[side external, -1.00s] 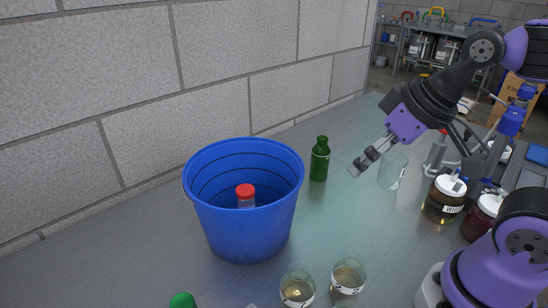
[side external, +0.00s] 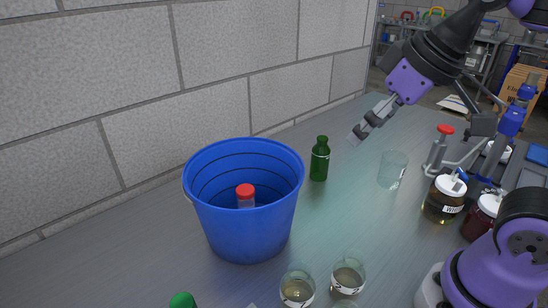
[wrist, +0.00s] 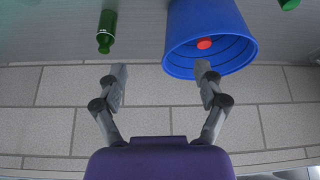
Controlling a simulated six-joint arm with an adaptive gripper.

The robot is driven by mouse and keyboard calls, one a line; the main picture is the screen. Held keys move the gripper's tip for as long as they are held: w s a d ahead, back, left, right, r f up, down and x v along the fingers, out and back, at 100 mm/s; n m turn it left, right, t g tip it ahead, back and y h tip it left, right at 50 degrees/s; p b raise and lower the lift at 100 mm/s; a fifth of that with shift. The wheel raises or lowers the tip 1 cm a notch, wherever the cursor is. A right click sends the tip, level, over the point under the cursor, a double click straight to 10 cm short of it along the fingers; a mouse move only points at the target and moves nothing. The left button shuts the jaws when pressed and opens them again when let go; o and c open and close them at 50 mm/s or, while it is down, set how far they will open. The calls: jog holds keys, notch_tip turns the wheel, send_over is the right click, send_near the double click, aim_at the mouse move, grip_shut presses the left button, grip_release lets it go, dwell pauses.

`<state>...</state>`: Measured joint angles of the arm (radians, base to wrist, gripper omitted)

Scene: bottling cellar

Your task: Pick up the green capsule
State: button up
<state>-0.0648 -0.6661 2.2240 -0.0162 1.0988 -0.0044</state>
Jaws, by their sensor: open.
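A rounded green thing (side external: 182,301) is cut off by the bottom edge of the side view. A green piece (wrist: 289,4) also shows at the top right edge of the wrist view. It may be the green capsule, but too little shows to be sure. My gripper (side external: 362,131) is in the air above the bench, up and to the right of the dark green bottle. In the wrist view my gripper (wrist: 160,70) has its fingers wide apart with nothing between them.
A blue bucket (side external: 245,230) holds a red-capped container (side external: 245,192). A dark green bottle (side external: 320,162) stands behind it, near the block wall (side external: 90,90). An empty glass (side external: 392,170), two filled glasses (side external: 297,290) (side external: 347,279) and jars (side external: 444,201) stand on the bench.

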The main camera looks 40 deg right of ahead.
jog(key=w+a+r+n+g+y, duration=0.1)
jog(key=w+a+n, duration=0.2)
jog(key=a, duration=0.3)
jog(key=w+a+n+y, duration=0.1)
jog(key=w+a+n, duration=0.2)
jog(key=a, duration=0.4)
jog(key=n+g+y, duration=0.1)
jog(key=n+g, duration=0.1)
jog(key=n, duration=0.2)
send_over(182, 303)
jog(key=s+d, duration=0.2)
jog(key=f, duration=1.6)
jog(key=shift+w+a+f, duration=0.1)
jog(key=shift+a, duration=0.1)
jog(key=x, duration=0.6)
jog(key=shift+w, duration=0.25)
jog(key=c, duration=0.8)
